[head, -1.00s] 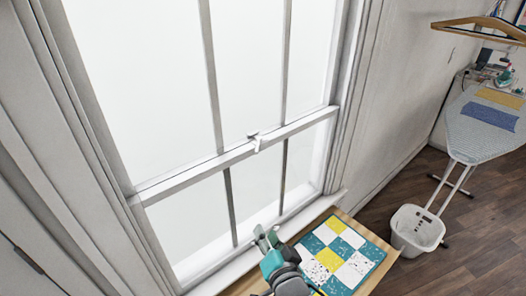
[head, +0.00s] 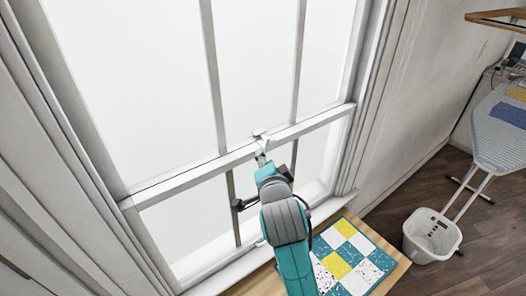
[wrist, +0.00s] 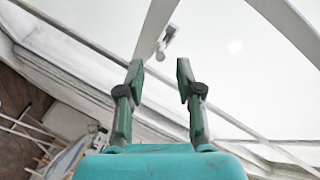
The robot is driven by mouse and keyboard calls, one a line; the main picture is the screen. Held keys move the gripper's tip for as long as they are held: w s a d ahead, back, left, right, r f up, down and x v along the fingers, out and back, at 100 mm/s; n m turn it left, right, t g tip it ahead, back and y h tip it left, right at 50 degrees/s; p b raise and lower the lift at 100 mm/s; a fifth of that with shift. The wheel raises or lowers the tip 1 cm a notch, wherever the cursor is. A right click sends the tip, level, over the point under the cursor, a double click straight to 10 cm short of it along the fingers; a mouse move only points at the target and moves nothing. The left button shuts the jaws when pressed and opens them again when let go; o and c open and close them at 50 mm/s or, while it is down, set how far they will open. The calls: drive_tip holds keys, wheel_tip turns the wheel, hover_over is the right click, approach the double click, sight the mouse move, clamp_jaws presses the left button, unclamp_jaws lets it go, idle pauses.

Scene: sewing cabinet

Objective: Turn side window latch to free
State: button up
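The side window latch (head: 261,137) is a small light-grey piece on the middle rail (head: 205,168) of the sash window. In the wrist view the latch (wrist: 166,40) shows just beyond the fingertips, slightly right of the middle of the gap. My gripper (head: 261,158) is just below the latch in the head view and partly covers the rail. In the wrist view my gripper (wrist: 159,68) has its two green fingers apart with nothing between them. I cannot tell whether a finger touches the latch; they look apart.
A table with a teal, white and yellow patchwork (head: 347,262) stands below the window at right. A white basket (head: 432,236) is on the wooden floor beside an ironing board (head: 503,130). Window panes and bars surround the rail.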

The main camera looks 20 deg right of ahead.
drive_tip(key=shift+x, duration=2.7)
drive_tip(key=shift+c, duration=0.3)
clamp_jaws()
